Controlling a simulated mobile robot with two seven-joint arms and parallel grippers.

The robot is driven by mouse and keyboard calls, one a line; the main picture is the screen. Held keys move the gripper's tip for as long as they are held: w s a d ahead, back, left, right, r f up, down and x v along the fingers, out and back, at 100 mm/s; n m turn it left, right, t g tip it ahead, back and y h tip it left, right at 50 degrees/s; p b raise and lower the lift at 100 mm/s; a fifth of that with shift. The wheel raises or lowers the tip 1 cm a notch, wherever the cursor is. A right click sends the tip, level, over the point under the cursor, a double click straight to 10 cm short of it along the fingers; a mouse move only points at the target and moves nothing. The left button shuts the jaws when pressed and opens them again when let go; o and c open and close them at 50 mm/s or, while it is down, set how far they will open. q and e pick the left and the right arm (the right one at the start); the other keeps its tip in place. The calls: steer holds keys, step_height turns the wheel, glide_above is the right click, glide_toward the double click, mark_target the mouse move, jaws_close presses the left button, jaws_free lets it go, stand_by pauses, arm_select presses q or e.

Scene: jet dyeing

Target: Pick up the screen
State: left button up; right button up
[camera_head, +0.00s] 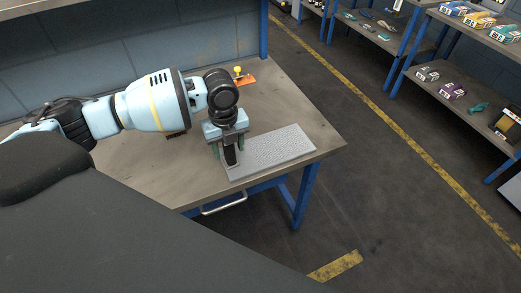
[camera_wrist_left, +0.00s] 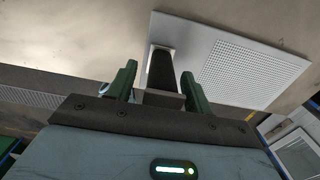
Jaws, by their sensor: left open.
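The screen (camera_head: 275,151) is a flat, light grey rectangular panel lying on the workbench near its front right corner. In the left wrist view the screen (camera_wrist_left: 250,66) shows a plain pale border and a finely perforated middle. My left gripper (camera_head: 228,153) points down over the screen's left end, and its green fingers are apart. A dark piece (camera_wrist_left: 161,70) shows between the fingers in the left wrist view, over the plain end of the screen. I cannot tell whether the fingers touch it. My right gripper is not in view.
An orange item with a yellow knob (camera_head: 241,78) lies behind my left gripper on the workbench (camera_head: 292,101). A drawer handle (camera_head: 223,204) juts out below the front edge. Shelves with small boxes (camera_head: 454,91) stand at the right, past open floor.

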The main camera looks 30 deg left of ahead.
arm_select(q)
jaws_close()
stand_by(0.3)
steer(key=shift+r, duration=0.1)
